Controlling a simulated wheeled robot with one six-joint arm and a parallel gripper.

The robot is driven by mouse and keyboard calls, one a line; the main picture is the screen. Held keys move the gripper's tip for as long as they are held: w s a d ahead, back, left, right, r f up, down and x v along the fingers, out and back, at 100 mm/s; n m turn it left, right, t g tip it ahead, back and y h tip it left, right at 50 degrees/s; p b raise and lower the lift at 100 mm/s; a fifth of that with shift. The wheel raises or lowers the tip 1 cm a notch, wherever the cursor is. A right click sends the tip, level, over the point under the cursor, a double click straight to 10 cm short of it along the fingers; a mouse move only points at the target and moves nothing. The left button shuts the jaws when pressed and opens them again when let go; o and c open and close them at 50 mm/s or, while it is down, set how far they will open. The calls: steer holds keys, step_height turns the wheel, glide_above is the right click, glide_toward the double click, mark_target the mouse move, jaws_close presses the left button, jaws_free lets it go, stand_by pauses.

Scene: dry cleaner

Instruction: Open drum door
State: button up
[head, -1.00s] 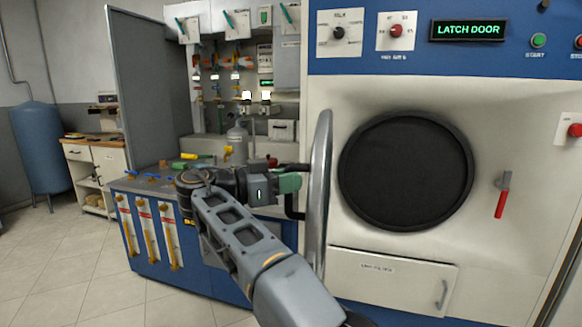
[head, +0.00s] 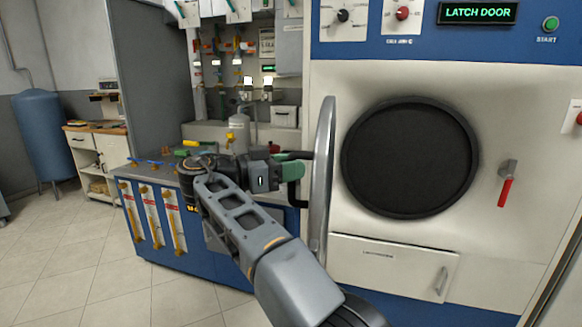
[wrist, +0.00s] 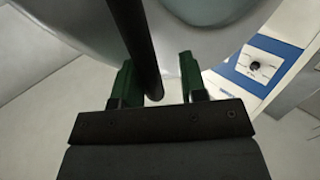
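The drum door (head: 323,170) stands swung open at the left of the round dark drum opening (head: 410,158), seen nearly edge-on in the head view. Its black bar handle (head: 304,182) is on the door's left-hand side. My gripper (head: 294,168) is at this handle. In the wrist view the handle bar (wrist: 138,40) passes between the two green fingers of my gripper (wrist: 160,82). The fingers are apart, with a visible gap between the bar and the right finger. The pale door face (wrist: 225,40) fills the upper part behind.
A red-handled latch (head: 506,188) is right of the opening. The display (head: 477,13) reads LATCH DOOR. A lower panel (head: 390,265) is closed. A blue-fronted bench (head: 150,250) with valves stands behind my arm. Tiled floor (head: 60,270) is clear at left.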

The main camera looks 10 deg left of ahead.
steer(key=shift+s+a+r, duration=0.1)
steer(key=shift+s+r, duration=0.15)
steer(key=shift+r, duration=0.05)
steer(key=v, duration=0.7)
steer(key=shift+a+f, duration=0.2)
steer(key=shift+f, duration=0.1)
stand_by(0.4)
